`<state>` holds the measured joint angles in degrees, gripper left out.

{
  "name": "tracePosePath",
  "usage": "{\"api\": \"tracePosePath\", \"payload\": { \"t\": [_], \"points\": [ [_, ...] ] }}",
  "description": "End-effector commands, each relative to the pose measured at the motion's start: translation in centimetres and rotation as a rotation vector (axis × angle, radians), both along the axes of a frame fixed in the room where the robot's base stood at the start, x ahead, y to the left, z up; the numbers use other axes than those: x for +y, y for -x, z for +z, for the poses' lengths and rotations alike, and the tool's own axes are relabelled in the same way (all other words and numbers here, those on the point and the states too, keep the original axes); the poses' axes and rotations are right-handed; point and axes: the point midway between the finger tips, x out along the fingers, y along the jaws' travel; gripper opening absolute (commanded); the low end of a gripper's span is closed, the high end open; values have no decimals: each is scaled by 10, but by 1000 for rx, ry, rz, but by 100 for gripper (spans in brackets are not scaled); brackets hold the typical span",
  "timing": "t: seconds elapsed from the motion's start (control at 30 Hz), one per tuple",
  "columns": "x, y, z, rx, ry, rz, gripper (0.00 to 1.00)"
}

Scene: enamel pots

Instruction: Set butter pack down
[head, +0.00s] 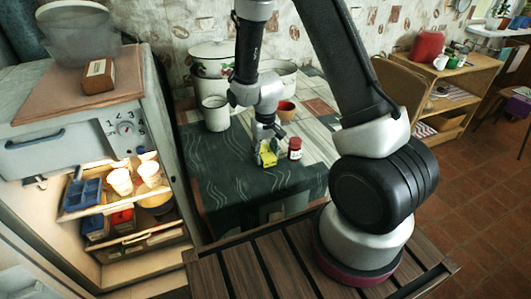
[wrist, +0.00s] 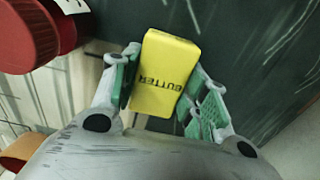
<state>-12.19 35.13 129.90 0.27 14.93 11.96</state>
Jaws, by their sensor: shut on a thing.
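The yellow butter pack (wrist: 165,72), lettered BUTTER, is between the green-padded fingers of my gripper (wrist: 160,100) in the wrist view. My gripper is shut on it, and the pack sticks out past the fingertips. In the head view the butter pack (head: 268,156) is at the end of my gripper (head: 269,145), low over or on the dark green cloth with wavy lines (head: 235,190). I cannot tell whether the pack touches the cloth.
A red jar with a white label (head: 295,148) stands just right of the pack. A white mug (head: 215,113), enamel pots (head: 212,62) and a terracotta pot (head: 286,110) stand behind. The front of the cloth is clear. An open lit fridge (head: 120,185) is at left.

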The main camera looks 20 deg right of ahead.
Motion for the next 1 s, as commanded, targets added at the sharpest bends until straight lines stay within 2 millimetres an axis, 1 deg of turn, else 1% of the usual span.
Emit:
{"api": "tracePosePath", "payload": {
  "t": [0.1,0.13,0.23,0.27,0.53,0.67,0.77,1.0],
  "points": [
    [0,0,-3,0,0,0,15],
    [0,0,-3,0,0,0,46],
    [0,0,-3,0,0,0,64],
    [0,0,-3,0,0,0,66],
    [0,0,-2,0,0,0,66],
    [0,-1,6,-2,0,0,66],
    [0,-1,22,-5,-1,0,66],
    [0,-1,77,-6,-1,0,66]
  ]
}}
